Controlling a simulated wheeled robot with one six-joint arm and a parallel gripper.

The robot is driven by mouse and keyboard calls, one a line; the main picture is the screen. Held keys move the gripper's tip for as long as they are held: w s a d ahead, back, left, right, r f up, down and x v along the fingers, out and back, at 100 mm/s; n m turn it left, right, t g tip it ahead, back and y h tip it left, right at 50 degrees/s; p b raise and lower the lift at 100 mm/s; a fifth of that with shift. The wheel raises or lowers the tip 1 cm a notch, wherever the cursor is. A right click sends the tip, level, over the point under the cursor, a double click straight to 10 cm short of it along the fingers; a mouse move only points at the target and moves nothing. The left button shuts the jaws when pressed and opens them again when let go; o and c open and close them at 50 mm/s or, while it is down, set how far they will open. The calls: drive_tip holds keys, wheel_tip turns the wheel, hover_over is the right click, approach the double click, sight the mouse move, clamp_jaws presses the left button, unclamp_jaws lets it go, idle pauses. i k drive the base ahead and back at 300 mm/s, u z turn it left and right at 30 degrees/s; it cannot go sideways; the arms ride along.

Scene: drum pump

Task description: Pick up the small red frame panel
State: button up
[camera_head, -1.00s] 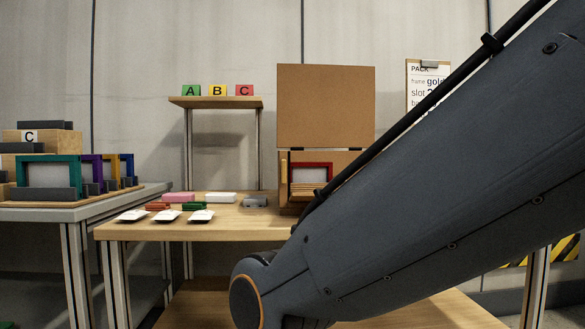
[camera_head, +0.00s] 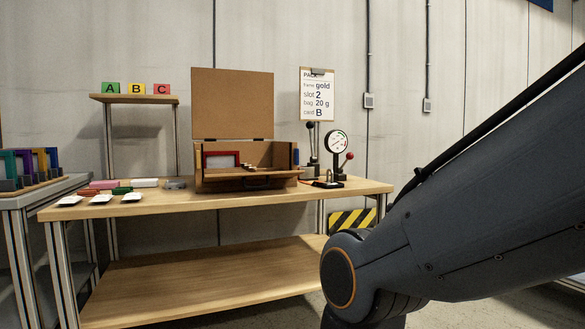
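The small red frame panel (camera_head: 222,153) has a red border and a pale middle. It stands upright inside the left part of an open wooden box (camera_head: 250,185) on the workbench. The box's brown lid (camera_head: 232,104) is raised behind it. My arm crosses the right side of the picture, well to the right of the box. My gripper is outside the view, so its state does not show.
The wooden workbench (camera_head: 345,190) carries white packets (camera_head: 101,198) and small coloured blocks at left. A gauge (camera_head: 337,143) and red-knobbed lever (camera_head: 349,156) stand right of the box. A side table (camera_head: 50,192) at left holds several coloured frames. A shelf (camera_head: 133,98) holds A, B, C blocks.

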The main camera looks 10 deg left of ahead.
sight(211, 159)
drive_tip(key=u, duration=0.8)
drive_tip(key=i, duration=0.5)
drive_tip(key=u, duration=0.2)
